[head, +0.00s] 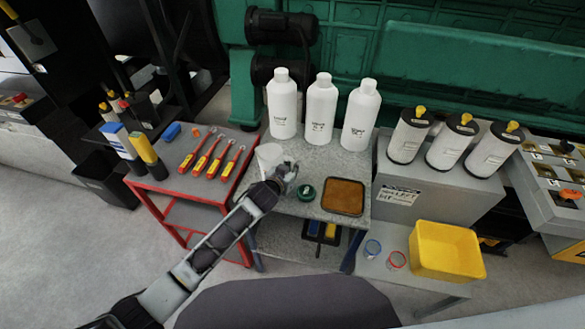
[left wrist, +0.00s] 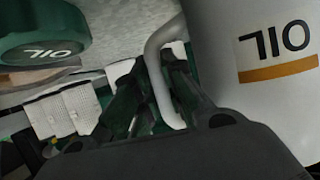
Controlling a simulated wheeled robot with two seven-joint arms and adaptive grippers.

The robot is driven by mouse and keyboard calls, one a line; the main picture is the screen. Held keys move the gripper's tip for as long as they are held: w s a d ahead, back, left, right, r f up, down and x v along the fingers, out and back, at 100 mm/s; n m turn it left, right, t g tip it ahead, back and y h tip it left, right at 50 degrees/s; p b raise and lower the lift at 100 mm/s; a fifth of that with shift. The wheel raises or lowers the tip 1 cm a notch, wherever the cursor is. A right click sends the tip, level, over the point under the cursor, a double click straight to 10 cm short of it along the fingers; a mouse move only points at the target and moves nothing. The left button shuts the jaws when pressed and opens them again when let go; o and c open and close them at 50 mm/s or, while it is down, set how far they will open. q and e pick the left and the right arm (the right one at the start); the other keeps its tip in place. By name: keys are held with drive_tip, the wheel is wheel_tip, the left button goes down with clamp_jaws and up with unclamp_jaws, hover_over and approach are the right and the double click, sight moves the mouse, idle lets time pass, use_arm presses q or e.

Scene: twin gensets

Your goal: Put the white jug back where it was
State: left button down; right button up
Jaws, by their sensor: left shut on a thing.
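The white jug (head: 268,156) is at the left side of the grey table, partly hidden behind my left gripper (head: 284,178). In the left wrist view the jug (left wrist: 235,95) fills the right side, with an upside-down OIL label and a brown stripe. Its grey handle (left wrist: 160,80) runs down between the fingers of my left gripper (left wrist: 165,95), which is shut on it. I cannot tell whether the jug's base touches the table. My right gripper is not in view.
A red-framed table (head: 170,184) with several red tools stands left. A yellow bin (head: 445,252) stands front right.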

use_arm(q)
drive_tip(key=c, duration=1.5)
unclamp_jaws()
drive_tip(key=shift+f, duration=0.1)
drive_tip(key=v, duration=1.2)
